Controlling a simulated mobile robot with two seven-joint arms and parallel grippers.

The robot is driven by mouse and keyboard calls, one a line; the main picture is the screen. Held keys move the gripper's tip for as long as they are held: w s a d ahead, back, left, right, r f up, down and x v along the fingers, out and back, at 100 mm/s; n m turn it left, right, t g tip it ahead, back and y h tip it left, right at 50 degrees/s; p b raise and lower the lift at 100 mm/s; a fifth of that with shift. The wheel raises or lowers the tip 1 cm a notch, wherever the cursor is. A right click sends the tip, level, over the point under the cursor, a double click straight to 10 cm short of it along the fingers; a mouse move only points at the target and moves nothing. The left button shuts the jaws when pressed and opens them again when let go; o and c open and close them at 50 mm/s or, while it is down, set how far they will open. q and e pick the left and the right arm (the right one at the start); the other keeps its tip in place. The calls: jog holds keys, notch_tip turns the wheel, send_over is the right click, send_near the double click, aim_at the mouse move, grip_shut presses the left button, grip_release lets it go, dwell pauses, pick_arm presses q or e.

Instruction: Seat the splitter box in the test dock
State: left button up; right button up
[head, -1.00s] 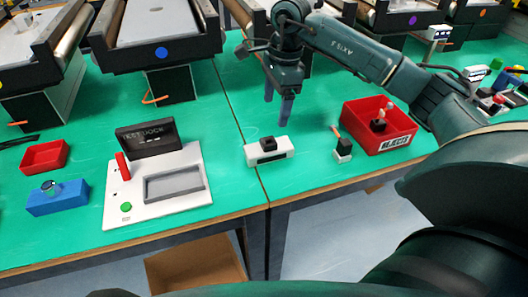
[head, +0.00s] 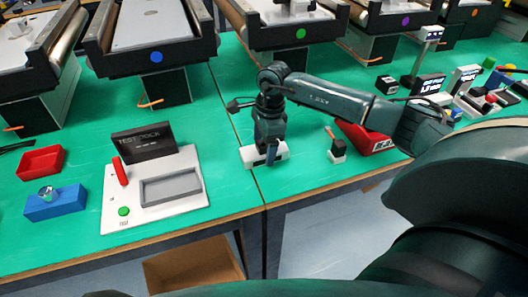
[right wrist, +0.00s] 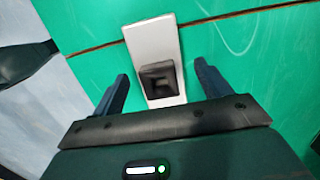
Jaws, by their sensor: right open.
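The splitter box, a white block with a black knob on top, lies on the green bench (head: 248,157) near its front edge. In the right wrist view the white box (right wrist: 152,45) shows with its knob between my fingers. My right gripper (head: 267,158) is pointing down over the box and is open, with one finger on each side of the knob; contact cannot be told. In the head view the gripper hides the knob and the box's middle. The test dock (head: 190,204), a white plate with an empty grey recess, is to the left. My left gripper is not in view.
A red lever (head: 120,172) and a green button (head: 124,211) are on the dock plate. A blue block (head: 58,202) and a red tray (head: 42,161) lie further left.

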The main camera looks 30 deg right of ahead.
jog(key=shift+c, duration=0.2)
jog(key=c, duration=1.2)
jog(key=shift+r, duration=0.2)
